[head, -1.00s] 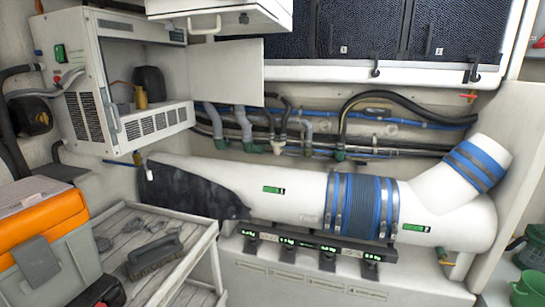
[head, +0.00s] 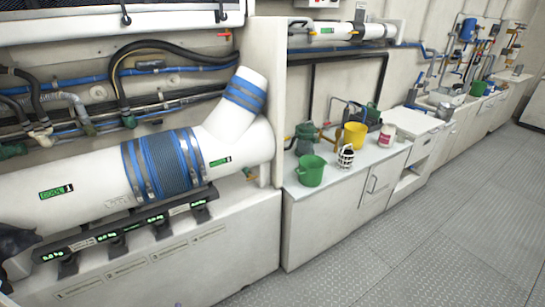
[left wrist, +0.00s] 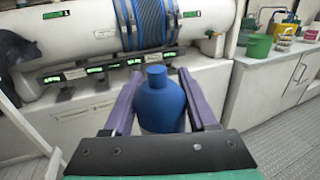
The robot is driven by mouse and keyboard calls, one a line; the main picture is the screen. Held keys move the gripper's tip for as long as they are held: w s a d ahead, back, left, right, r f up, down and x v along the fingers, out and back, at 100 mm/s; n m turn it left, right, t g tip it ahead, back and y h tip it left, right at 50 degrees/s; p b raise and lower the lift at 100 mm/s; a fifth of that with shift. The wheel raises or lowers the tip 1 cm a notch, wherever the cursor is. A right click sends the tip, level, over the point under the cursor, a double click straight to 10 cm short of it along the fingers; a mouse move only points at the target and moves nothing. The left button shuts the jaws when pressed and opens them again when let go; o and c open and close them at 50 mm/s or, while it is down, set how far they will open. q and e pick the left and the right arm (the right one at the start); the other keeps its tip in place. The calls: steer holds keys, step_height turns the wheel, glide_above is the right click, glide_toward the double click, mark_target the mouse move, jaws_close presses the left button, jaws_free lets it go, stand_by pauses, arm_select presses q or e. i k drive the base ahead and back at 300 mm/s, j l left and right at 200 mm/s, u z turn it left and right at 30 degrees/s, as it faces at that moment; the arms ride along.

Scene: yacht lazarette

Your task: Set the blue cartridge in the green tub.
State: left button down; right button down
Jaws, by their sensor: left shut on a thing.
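The blue cartridge (left wrist: 160,103) is a blue bottle shape with a short neck and a pale lower part. It shows only in the left wrist view, between the purple fingers of my left gripper (left wrist: 158,75), which is shut on it. The green tub (head: 311,171) stands upright on the white counter at the middle of the head view, near the counter's left end. It also shows at the upper right of the left wrist view (left wrist: 259,46), apart from the cartridge. My right gripper is in neither current view.
A yellow bucket (head: 355,134), a small wire caddy (head: 346,156) and a white-and-red jar (head: 387,134) stand on the counter (head: 330,185) beyond the tub. A large white pipe (head: 85,195) runs along the left wall. Grey floor (head: 430,235) is open at right.

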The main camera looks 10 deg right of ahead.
mark_target(315, 182)
steer(key=i+l+z, duration=0.2)
steer(key=z, duration=0.25)
steer(key=i+z, duration=0.3)
steer(key=z, duration=0.15)
steer(key=i+z, duration=0.3)
steer(key=z, duration=0.15)
steer(key=i+z, duration=0.25)
steer(key=z, duration=0.2)
steer(key=i+j, duration=0.3)
steer(key=i, duration=0.1)
